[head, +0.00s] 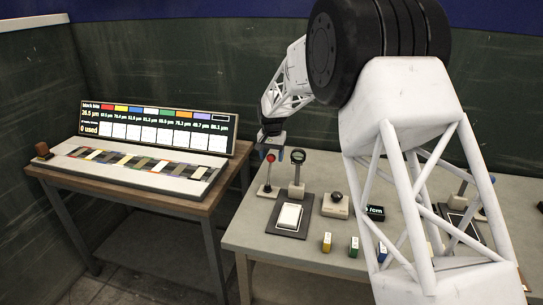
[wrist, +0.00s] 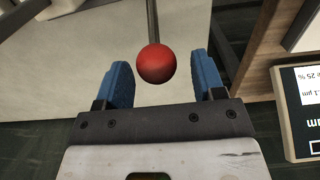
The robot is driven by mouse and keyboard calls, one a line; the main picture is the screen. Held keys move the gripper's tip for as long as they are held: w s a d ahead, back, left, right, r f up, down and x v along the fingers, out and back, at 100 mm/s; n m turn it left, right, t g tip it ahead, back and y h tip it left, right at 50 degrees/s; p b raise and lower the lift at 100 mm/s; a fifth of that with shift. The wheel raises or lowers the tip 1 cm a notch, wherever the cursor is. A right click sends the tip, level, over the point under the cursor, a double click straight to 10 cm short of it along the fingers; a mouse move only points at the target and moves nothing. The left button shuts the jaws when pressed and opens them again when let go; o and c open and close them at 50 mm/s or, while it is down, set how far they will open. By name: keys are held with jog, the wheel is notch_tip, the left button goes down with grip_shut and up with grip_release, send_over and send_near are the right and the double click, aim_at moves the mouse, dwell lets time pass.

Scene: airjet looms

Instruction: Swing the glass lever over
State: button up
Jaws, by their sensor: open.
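A lever with a red ball knob (head: 270,157) on a thin dark rod stands on a small pale base at the left of the grey table, and I take it to be the glass lever. A dark ring on a post (head: 298,157) stands just to its right, above a white pad. My gripper (head: 271,150) is at the lever's top, its blue fingers open. In the wrist view the red ball (wrist: 156,63) lies between the two fingers of my gripper (wrist: 164,68), with a gap on both sides. The rod (wrist: 152,20) runs away beyond it.
A white pad on a dark plate (head: 290,216), a black knob on a block (head: 336,203) and small coloured blocks (head: 327,242) share the grey table (head: 262,237). A wooden desk with a display panel (head: 158,130) stands to the left. My arm hides part of the table's right side.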

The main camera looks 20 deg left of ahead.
jog(key=shift+r, duration=3.5)
jog(key=shift+r, duration=0.15)
notch_tip(320, 180, up, 8)
jog(key=shift+f, duration=0.25)
jog(key=shift+d+r, duration=0.1)
